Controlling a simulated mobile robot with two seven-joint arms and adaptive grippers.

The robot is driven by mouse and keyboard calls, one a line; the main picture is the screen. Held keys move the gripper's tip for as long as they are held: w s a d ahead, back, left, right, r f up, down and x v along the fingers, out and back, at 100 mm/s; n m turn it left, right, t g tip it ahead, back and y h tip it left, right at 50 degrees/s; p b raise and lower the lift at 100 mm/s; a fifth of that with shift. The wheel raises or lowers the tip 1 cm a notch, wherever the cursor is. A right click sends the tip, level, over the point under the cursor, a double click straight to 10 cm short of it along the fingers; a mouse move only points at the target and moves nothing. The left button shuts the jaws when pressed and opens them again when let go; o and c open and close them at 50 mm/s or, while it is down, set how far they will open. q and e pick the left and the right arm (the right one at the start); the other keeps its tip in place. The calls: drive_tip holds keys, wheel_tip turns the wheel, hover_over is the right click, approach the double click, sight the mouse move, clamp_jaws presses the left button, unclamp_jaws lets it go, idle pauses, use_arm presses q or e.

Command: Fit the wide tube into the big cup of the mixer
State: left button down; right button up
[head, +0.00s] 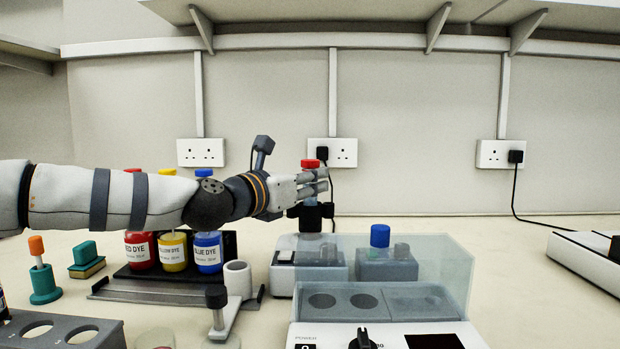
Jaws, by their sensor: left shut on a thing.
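My left gripper (315,184) reaches in from the left and is shut on an upright tube with a red cap (310,163), which I take for the wide tube. The cap stands above the fingers, and they hide most of the tube's body. Directly below the fingers is the dark top of the mixer (311,212). Its pale base (284,256) rests on the bench, partly behind a clear shield. I cannot tell whether the tube's lower end is inside the big cup or above it. My right gripper is not in view.
A clear-shielded unit (375,333) with round wells and a knob stands in front. Behind its shield is a blue-capped tube (380,236) in a grey block (386,266). Dye bottles (208,252) stand at left, below my arm.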

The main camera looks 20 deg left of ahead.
use_arm(q)
drive_tip(key=shift+f, duration=0.3)
drive_tip(key=shift+r, duration=0.1)
drive_tip(key=c, duration=1.3)
unclamp_jaws()
drive_tip(key=v, duration=1.2)
